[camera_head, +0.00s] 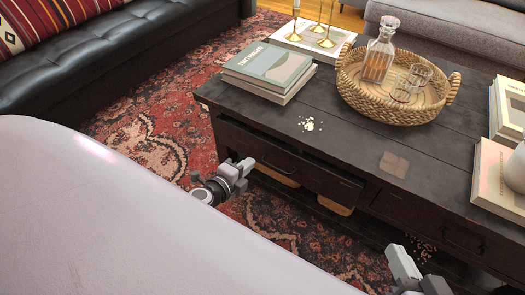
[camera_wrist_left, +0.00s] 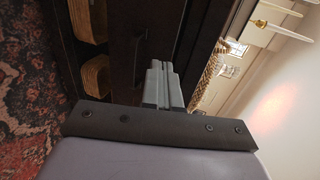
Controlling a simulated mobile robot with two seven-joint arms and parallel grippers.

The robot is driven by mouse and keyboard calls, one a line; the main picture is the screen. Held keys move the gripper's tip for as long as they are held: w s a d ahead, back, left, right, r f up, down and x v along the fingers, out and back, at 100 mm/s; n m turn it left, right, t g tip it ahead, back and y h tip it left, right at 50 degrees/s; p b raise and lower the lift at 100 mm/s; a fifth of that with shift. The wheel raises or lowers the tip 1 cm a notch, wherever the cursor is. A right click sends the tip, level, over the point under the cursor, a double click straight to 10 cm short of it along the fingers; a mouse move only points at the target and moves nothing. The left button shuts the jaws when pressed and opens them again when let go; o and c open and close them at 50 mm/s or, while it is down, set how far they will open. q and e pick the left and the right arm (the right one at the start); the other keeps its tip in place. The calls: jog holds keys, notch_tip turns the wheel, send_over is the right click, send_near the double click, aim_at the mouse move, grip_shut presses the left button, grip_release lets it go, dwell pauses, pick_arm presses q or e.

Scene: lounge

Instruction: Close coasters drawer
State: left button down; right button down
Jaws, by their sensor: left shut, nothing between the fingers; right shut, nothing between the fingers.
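The dark wooden coffee table (camera_head: 330,125) has drawers along its front. The left drawer (camera_head: 310,174) seems to stand slightly out, with a dark gap under the tabletop; how far is hard to tell. A second drawer front (camera_head: 430,222) lies to its right and looks flush. My left gripper (camera_head: 246,164) is shut and empty near the left drawer's left end. In the left wrist view its fingers (camera_wrist_left: 161,72) point at the dark table front, beside a drawer handle (camera_wrist_left: 138,60); contact cannot be told. My right gripper (camera_head: 399,258) is shut and empty, low before the table's right part.
Wooden items (camera_head: 276,174) sit on the lower shelf. A black sofa (camera_head: 120,55) stands left; patterned rug (camera_head: 165,130) lies between.

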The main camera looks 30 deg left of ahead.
aim_at(268, 146)
pick_arm(q)
jog(key=x, duration=0.6)
jog(key=shift+w+r+b, duration=0.25)
jog(key=shift+b, duration=0.15)
jog(key=shift+w, duration=0.8)
pick_arm(e)
jog(key=shift+w+a, duration=0.15)
jog(key=shift+a, duration=0.15)
